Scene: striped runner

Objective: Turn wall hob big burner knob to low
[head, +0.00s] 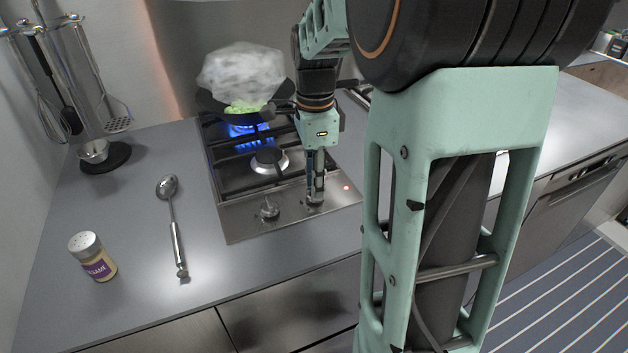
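The gas hob (237,222) is set in the grey counter, with two knobs on its front steel panel. The left knob (269,210) stands free. My gripper (316,197) points down at the right knob (316,203), with its fingers close together at the knob's top and partly hiding it. Whether they grip it cannot be told. The back burner burns with a blue flame (247,130) under a dark pan (215,104), which holds green food under thick white steam. The front burner (268,160) shows no flame. A small red light (346,188) glows right of the knobs.
Hanging utensils (95,80) and a small metal cup (94,151) are at the back left. My arm hides much of the right side. A striped runner (560,300) lies on the floor.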

